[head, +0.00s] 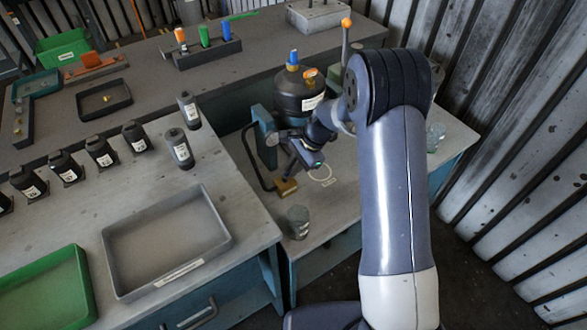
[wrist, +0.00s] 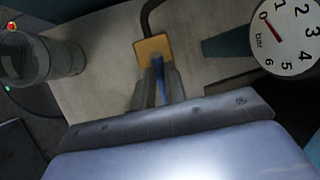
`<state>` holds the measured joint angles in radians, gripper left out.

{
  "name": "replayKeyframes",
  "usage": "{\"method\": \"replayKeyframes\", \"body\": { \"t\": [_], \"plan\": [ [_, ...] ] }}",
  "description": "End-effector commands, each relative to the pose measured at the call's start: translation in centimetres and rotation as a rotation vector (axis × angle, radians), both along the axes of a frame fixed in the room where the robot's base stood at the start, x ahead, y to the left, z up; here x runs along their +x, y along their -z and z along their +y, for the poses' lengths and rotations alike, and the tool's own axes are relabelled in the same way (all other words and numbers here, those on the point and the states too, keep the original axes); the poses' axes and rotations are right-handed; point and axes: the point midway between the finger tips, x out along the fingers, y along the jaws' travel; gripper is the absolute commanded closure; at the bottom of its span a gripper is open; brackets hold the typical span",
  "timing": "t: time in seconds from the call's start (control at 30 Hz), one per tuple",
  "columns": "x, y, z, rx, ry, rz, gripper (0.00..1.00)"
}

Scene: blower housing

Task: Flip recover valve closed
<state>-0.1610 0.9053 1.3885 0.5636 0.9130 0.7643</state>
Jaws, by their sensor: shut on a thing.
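A brass-coloured valve block (head: 286,187) sits low on the bench, at the end of a dark bent pipe. In the wrist view the block (wrist: 153,47) is at top centre, with a narrow blue lever (wrist: 158,68) running from it toward me. My gripper (wrist: 157,88) is shut on this blue lever, its fingers either side of it, just short of the block. In the head view my gripper (head: 291,172) is small, just above the block, and partly hidden by my wrist. No label on the valve is readable. A round gauge (wrist: 287,36) marked bar has its red needle near 0.
A dark tank (head: 297,98) with a blue cap and orange knob stands behind my wrist. A clear jar (head: 298,222) stands near the bench edge; it also shows in the wrist view (wrist: 50,60). A grey tray (head: 228,238) and several black bottles are left.

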Motion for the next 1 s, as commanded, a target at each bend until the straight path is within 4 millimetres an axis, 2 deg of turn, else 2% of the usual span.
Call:
{"method": "replayKeyframes", "body": {
  "t": [0.57,0.6,0.8,0.87,1.0],
  "plan": [
    [0.12,-0.02,0.07,0.000,-0.047,-0.001,1.00],
    [0.12,-0.02,0.07,0.000,-0.047,-0.001,0.86],
    [0.13,-0.01,0.06,0.000,-0.046,0.000,0.70],
    [0.13,-0.01,0.06,0.000,-0.046,0.000,0.66],
    [0.12,-0.01,0.06,0.000,-0.046,0.000,0.66]
  ]
}}
